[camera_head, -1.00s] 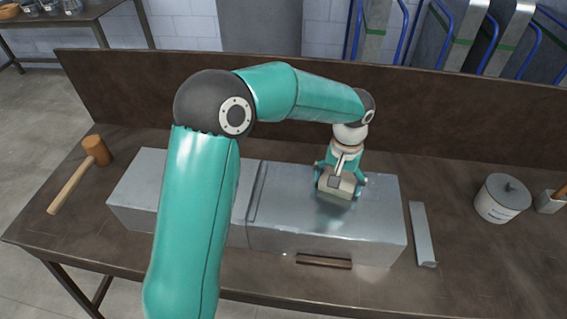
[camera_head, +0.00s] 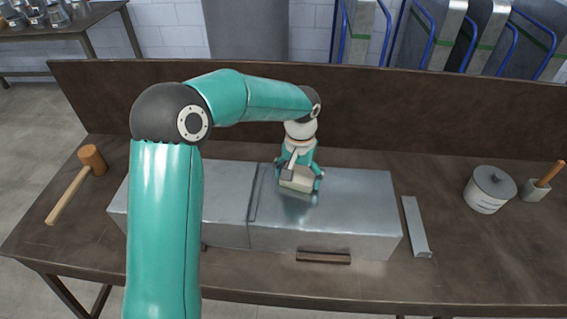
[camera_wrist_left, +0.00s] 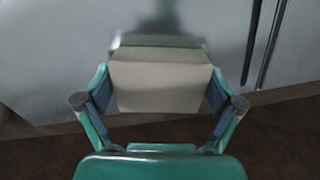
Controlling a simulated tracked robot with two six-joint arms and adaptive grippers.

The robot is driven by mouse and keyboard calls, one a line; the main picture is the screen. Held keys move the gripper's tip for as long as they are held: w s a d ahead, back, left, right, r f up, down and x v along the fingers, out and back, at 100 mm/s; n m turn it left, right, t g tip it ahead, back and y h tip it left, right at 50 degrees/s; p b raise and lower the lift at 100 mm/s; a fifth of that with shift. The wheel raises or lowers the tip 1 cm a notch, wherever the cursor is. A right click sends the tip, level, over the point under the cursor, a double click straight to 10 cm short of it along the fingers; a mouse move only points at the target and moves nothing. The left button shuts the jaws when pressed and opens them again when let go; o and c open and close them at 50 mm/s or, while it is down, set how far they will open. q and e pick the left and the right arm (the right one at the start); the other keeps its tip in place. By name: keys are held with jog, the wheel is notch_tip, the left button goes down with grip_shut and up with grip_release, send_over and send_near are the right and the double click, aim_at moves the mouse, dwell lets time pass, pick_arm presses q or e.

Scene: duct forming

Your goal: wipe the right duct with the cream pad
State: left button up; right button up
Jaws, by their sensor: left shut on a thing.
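The right duct (camera_head: 350,215) is a grey metal box lying on the brown bench. The left duct (camera_head: 225,215) adjoins it at a raised seam. My left gripper (camera_head: 299,183) is shut on the cream pad (camera_head: 297,180), over the top of the right duct near the seam. In the left wrist view the pad (camera_wrist_left: 160,80) sits between both fingers, close to the metal surface (camera_wrist_left: 50,55). Whether it touches the metal is hard to tell. My left arm hides part of the left duct. My right gripper is not in view.
A wooden mallet (camera_head: 78,185) lies at the left of the bench. A metal strip (camera_head: 415,228) lies right of the duct. A dark bar (camera_head: 323,257) lies in front. A lidded pot (camera_head: 489,190) and a small holder (camera_head: 536,190) stand at the right. A back panel (camera_head: 400,110) rises behind.

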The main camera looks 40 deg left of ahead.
pick_arm(q)
jog(key=shift+s+a, duration=0.35)
jog(key=shift+a, duration=0.2)
jog(key=shift+s+a, duration=0.3)
jog(key=shift+a, duration=0.2)
notch_tip(320, 180, up, 3)
jog(key=shift+f+p, duration=0.1)
jog(key=shift+p, duration=0.75)
jog(key=shift+d+r+p, duration=0.1)
jog(key=shift+r+p, duration=1.9)
jog(key=shift+r, duration=0.7)
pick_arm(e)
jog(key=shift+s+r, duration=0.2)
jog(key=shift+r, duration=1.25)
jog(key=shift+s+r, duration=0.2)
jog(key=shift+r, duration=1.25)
